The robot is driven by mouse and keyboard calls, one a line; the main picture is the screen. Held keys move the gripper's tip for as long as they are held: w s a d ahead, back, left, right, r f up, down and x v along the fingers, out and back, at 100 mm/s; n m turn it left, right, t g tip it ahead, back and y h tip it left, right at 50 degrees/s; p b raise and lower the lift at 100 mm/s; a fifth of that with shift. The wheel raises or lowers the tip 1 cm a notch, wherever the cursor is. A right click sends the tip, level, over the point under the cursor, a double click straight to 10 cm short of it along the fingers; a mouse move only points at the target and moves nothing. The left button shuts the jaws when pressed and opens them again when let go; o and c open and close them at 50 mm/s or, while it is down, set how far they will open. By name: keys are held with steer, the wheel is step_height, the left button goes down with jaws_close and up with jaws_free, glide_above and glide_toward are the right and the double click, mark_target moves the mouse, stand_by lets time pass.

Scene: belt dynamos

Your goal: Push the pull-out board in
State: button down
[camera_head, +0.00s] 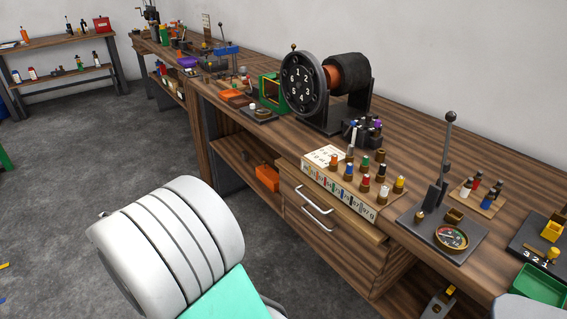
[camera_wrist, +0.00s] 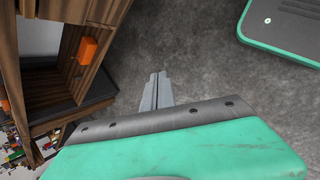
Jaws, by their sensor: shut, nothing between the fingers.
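What looks like the pull-out board (camera_head: 374,233) is a thin wooden slab under the bench top, above the two drawers in the head view. Its front edge sticks out a little past the bench edge; how far cannot be told. My gripper (camera_wrist: 158,76) shows in the wrist view with its two grey fingers together and nothing between them. It points over the grey floor, apart from the bench. In the head view my white and teal arm is at the lower left of the drawers, and the fingers are hidden. The board cannot be made out in the wrist view.
An orange box (camera_wrist: 88,50) sits on the open shelf.

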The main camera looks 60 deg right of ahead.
steer(key=s+d+r+n+g+h+p, duration=0.25)
steer(key=s+d+r+p, duration=0.2)
steer(key=d, duration=0.35)
steer(key=s+d+r+n+g+h+p, duration=0.2)
steer(key=s+d+r+n+g+p, duration=0.15)
steer(key=d+r, duration=0.3)
steer(key=w+x, duration=0.1)
steer(key=x, duration=1.3)
steer(key=shift+d+n, duration=0.4)
steer(key=shift+d, duration=0.2)
steer(key=shift+f, duration=0.15)
